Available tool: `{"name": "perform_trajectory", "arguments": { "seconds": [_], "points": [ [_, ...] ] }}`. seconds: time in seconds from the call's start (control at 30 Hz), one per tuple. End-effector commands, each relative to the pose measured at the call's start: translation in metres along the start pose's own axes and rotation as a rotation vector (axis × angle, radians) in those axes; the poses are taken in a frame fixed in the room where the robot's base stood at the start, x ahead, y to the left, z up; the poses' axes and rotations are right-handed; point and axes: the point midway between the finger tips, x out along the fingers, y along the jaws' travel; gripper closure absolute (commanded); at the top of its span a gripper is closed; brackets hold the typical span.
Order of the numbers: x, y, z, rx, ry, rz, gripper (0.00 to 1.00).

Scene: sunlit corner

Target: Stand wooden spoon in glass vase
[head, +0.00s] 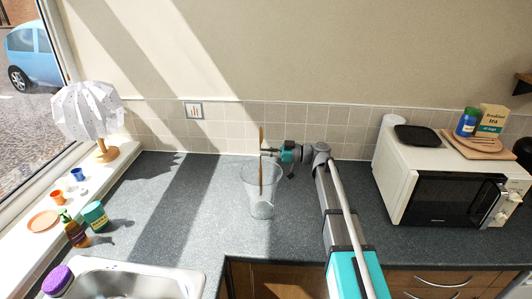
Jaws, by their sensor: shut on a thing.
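The glass vase (247,182) stands upright on the dark countertop, near the middle of the head view. The wooden spoon (261,148) is upright, with its lower part inside the vase and its upper part above the rim. My gripper (265,150) reaches in from the right, just above the vase's rim, and is shut on the spoon's upper part. The fingers are small in this view. Whether the spoon's lower end touches the vase's bottom I cannot tell.
A white microwave (398,180) stands on the right with a board and jars on top. A sink (140,282) is at the front left. A lamp (88,115), cups and bottles line the left sill. Counter left of the vase is clear.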

Motion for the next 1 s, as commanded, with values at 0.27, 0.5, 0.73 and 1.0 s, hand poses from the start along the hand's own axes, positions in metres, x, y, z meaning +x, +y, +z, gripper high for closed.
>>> {"name": "perform_trajectory", "arguments": {
  "seconds": [0.27,0.5,0.73,1.0],
  "points": [
    [0.0012,-0.0003,0.0011,0.000,0.000,-0.001,1.00],
    [0.0011,-0.0003,0.0010,0.000,0.000,-0.001,0.64],
    [0.0011,-0.0003,0.0010,0.000,0.000,-0.001,0.48],
    [-0.0002,-0.0002,0.0011,0.000,0.000,-0.001,0.48]
  ]
}}
